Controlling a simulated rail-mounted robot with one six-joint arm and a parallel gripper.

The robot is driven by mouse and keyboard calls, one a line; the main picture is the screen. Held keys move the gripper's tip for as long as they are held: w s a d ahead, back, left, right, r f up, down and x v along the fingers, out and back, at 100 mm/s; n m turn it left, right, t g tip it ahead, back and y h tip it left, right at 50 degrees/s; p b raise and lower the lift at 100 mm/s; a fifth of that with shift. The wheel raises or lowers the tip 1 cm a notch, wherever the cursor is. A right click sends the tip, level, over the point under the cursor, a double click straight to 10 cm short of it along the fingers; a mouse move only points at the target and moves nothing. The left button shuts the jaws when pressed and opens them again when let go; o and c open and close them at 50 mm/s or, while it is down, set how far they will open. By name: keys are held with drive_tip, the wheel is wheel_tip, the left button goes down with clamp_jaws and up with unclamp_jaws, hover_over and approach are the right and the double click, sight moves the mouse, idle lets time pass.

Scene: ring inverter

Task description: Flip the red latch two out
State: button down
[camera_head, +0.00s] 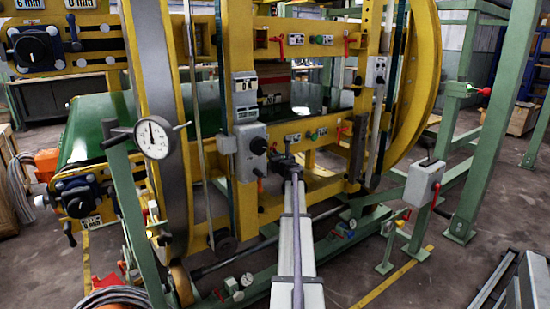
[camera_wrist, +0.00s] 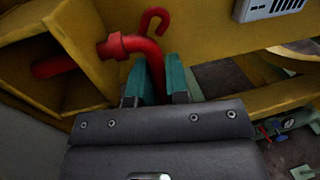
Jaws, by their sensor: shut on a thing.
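A red latch (camera_wrist: 122,45) shows in the wrist view, a bent round bar with a collar and its arm turning down toward me. My gripper (camera_wrist: 162,78) has its teal fingers on both sides of the latch's downward arm and is shut on it. The fingers and the dark gripper body hide the arm's lower end. In the head view my gripper (camera_head: 287,158) is at the yellow frame, right of a grey box with a black knob. The held latch is not clear there.
Other red latches show on the upper yellow bar (camera_head: 310,52) and at the lower bar's right. A red hook (camera_wrist: 155,20) stands just behind the held latch. The grey box (camera_head: 250,150) is close to my gripper's left. A dial gauge (camera_head: 153,138) stands further left.

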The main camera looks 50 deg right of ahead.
drive_tip(key=d, duration=0.1)
drive_tip(key=s+d, duration=0.1)
drive_tip(key=d, duration=0.1)
drive_tip(key=shift+d, duration=0.1)
drive_tip(key=c, duration=1.4)
unclamp_jaws()
drive_tip(key=shift+s+d, duration=0.1)
drive_tip(key=shift+s, duration=0.05)
drive_tip(key=v, duration=1)
drive_tip(key=shift+s+a, duration=0.25)
drive_tip(key=shift+s, duration=0.05)
